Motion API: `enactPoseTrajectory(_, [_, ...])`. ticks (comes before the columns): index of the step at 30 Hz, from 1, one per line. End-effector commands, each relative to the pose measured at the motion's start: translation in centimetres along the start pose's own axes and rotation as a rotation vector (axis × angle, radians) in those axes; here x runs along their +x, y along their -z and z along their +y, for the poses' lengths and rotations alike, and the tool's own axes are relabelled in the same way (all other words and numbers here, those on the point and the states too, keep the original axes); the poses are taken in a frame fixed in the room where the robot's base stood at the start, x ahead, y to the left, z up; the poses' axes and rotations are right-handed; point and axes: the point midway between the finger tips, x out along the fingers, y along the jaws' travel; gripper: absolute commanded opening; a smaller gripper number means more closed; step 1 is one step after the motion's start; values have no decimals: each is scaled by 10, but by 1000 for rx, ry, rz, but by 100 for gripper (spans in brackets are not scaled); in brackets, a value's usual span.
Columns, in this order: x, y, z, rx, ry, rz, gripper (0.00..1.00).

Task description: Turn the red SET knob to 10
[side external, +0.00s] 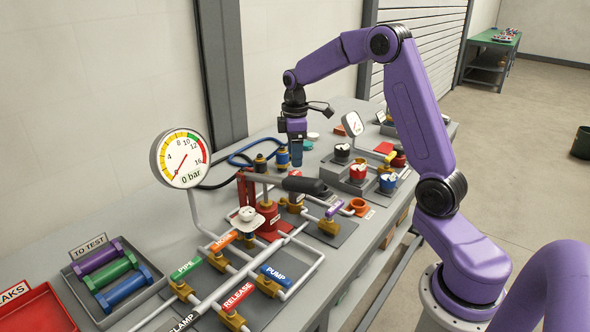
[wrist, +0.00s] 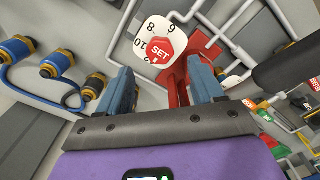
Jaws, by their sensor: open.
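My gripper (side external: 296,163) is above the bench, behind the pump. In the wrist view my gripper (wrist: 162,68) is open and empty.
A black handle (side external: 305,186) extends right of the pump. Blue hoses (side external: 240,156) lie behind it. Pipes with coloured valve handles (side external: 238,296) run in front. A gauge (side external: 181,160) labelled 0 bar stands left. A tray of coloured parts (side external: 114,282) sits front left.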

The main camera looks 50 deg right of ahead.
Motion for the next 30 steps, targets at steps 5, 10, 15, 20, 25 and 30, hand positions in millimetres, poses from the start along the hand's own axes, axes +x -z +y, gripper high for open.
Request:
enactPoseTrajectory(5, [31, -1, 0, 0, 3, -2, 67])
enactPoseTrajectory(10, [50, 0, 0, 0, 1, -1, 67])
enactPoseTrajectory(15, [57, 0, 0, 0, -1, 1, 67])
enactPoseTrajectory(20, [58, 0, 0, 1, -1, 1, 67])
enactPoseTrajectory(25, [57, 0, 0, 0, -1, 1, 44])
enactPoseTrajectory(30, [57, 0, 0, 0, -1, 0, 11])
